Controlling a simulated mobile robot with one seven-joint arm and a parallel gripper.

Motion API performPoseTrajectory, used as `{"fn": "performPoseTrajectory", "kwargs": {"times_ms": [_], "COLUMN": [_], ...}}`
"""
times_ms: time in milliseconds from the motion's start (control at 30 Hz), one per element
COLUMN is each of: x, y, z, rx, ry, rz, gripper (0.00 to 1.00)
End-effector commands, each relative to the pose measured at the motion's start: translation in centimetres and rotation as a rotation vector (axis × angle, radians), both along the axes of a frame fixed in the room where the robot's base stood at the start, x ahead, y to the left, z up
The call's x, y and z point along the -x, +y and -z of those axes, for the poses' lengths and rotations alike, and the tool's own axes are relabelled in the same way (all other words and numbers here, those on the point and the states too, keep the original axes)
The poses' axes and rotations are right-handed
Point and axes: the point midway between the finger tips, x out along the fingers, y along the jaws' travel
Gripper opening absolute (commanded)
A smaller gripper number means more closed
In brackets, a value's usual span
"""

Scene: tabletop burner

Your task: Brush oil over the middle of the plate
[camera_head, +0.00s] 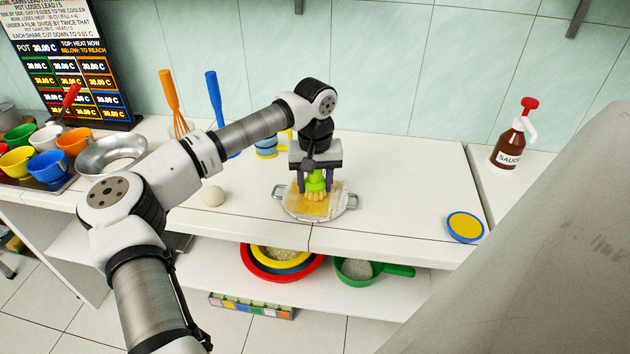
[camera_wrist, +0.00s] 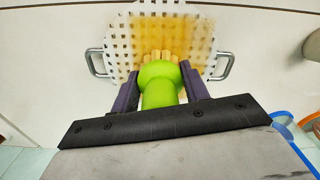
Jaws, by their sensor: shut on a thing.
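A pale plate with a lattice surface and two side handles (camera_head: 291,208) lies on the white counter; it also shows in the wrist view (camera_wrist: 122,40). A yellow-orange oil film covers much of its middle. My gripper (camera_head: 316,180) is above the plate, shut on a green brush (camera_wrist: 159,85) with pale yellow bristles. The brush points down and its bristles are at the oily part of the plate. Whether the bristles press on the surface is hard to tell. The gripper's two dark fingers hold the green handle from both sides in the wrist view.
A pale ball (camera_head: 213,195) sits left of the plate and a blue-yellow cup (camera_head: 266,147) behind it. A blue-rimmed yellow disc (camera_head: 465,226) lies at the right edge. A sauce bottle (camera_head: 509,145) stands far right. Coloured cups (camera_head: 50,168) crowd the left.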

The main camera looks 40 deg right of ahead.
Motion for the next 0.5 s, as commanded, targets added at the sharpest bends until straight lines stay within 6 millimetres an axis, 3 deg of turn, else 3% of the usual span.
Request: {"fn": "performPoseTrajectory", "kwargs": {"times_ms": [500], "x": [0.01], "y": [0.0], "z": [0.68], "rx": [0.0], "ry": [0.0], "rz": [0.0], "gripper": [0.01]}}
